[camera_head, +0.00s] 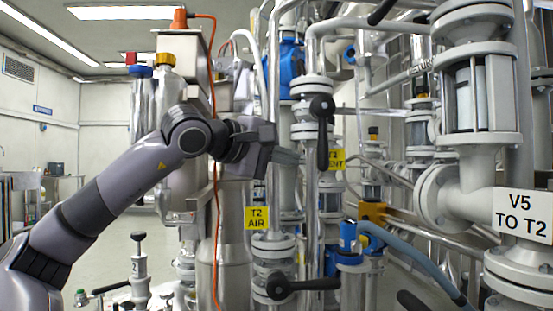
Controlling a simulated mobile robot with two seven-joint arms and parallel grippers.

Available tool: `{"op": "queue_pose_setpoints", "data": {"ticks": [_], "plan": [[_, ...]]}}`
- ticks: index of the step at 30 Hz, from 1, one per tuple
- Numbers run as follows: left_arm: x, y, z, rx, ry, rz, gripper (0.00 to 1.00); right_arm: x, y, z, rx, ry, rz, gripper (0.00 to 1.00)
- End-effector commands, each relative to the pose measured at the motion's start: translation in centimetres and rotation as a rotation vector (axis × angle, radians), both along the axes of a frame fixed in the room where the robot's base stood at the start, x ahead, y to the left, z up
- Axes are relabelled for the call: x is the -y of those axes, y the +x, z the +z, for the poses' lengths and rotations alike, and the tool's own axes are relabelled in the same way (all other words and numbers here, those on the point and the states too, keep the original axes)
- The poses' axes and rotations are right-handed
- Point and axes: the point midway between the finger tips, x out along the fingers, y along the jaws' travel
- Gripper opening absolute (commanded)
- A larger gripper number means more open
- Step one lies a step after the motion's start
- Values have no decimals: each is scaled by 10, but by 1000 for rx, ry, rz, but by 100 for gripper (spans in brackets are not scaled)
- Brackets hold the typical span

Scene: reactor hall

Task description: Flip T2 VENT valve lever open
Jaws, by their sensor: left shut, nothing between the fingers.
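The T2 VENT valve lever (322,135) is black and hangs straight down from its round hub, in front of a grey vertical pipe. Its yellow T2 VENT label (337,160) is behind it and partly covered by it. My left gripper (290,157) comes in from the left and is shut and empty. Its fingertips point right, just left of the lever's lower half. In the picture a small gap shows between them and the lever; I cannot tell the distance in depth. My right gripper is not in view.
A yellow T2 AIR label (256,218) hangs below my left gripper. A second black lever (302,286) lies horizontal lower down. A thick flanged pipe with a V5 TO T2 sign (522,215) fills the right. An orange cable (214,215) runs down behind my arm.

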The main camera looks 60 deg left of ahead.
Motion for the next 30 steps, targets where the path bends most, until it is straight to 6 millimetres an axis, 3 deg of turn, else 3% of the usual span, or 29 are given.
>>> {"op": "queue_pose_setpoints", "data": {"ticks": [9,30], "plan": [[2,-23,6,6,0,1,0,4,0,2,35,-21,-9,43],[2,-24,7,7,1,2,0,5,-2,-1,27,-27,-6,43]]}}
